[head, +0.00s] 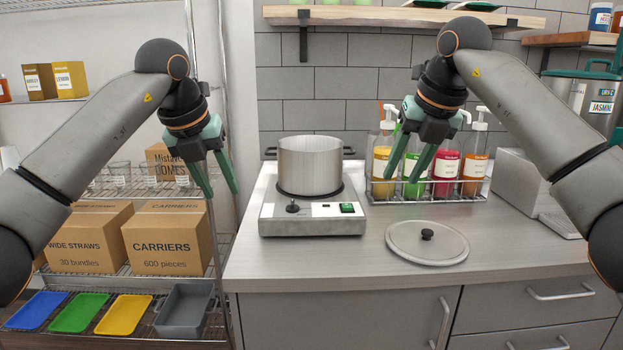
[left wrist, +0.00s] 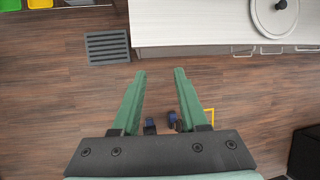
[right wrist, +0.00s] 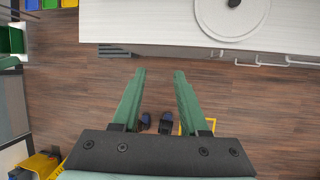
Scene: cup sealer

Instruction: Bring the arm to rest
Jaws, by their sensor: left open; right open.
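My left gripper (head: 222,193) hangs in the air, pointing down, in front of the wire shelf and left of the counter. It is open and empty, and its green fingers stand apart in the left wrist view (left wrist: 160,72). My right gripper (head: 401,186) hangs in the air, pointing down, with its fingers in front of the bottles in the head view. It is open and empty, and its fingers stand apart over bare floor in the right wrist view (right wrist: 160,72).
The counter (head: 300,265) holds a pot (head: 310,165) on a hot plate (head: 312,222), a lid (head: 427,243) lying flat, and a rack of syrup bottles (head: 446,170). The left shelf holds cardboard boxes (head: 168,240) and coloured trays (head: 124,315). The floor (left wrist: 60,120) below both grippers is mostly clear.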

